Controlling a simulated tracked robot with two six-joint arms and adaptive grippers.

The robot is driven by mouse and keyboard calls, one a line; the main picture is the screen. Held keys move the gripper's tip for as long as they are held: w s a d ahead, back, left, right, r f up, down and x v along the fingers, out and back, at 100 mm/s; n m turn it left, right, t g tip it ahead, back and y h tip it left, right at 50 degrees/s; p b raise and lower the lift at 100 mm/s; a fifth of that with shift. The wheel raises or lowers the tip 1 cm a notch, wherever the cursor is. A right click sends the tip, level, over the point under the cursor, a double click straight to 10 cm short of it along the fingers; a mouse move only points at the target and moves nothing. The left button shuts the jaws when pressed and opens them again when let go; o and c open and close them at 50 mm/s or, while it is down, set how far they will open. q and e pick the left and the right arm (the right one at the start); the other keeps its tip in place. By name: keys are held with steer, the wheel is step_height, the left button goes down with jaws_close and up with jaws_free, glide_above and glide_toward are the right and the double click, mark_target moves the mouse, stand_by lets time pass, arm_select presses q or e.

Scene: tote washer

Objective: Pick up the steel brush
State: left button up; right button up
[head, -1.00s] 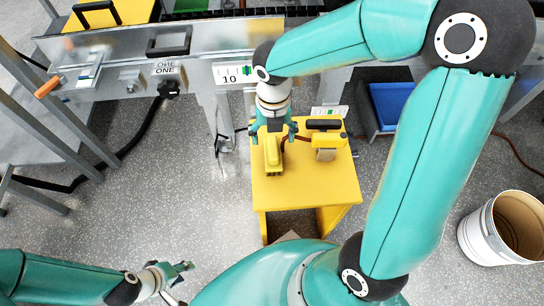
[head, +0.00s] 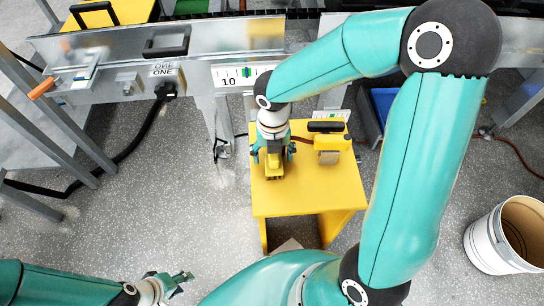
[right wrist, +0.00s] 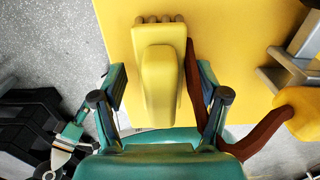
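The steel brush looks to be the yellow block with a raised rounded grip and several brown tufts at its far end (right wrist: 160,75). It lies on the yellow stand; in the head view (head: 274,166) my right gripper hides part of it. My right gripper (right wrist: 163,95) is open, with one finger on each side of the brush and a visible gap at both sides. It also shows in the head view (head: 274,152). My left gripper (head: 181,281) is at the lower left, away from the stand, with its fingers apart and nothing seen between them.
The yellow stand (head: 320,190) also holds a yellow tool with a black handle (head: 332,144). A dark red-brown curved strip (right wrist: 255,138) runs close beside the brush's right side. A steel machine front (head: 240,40) stands behind, a white bucket (head: 490,240) at right.

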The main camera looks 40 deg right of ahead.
steer(key=c, duration=1.1)
step_height(320, 180, up, 20)
steer(key=p, duration=0.7)
steer(key=o, duration=0.5)
jaws_close()
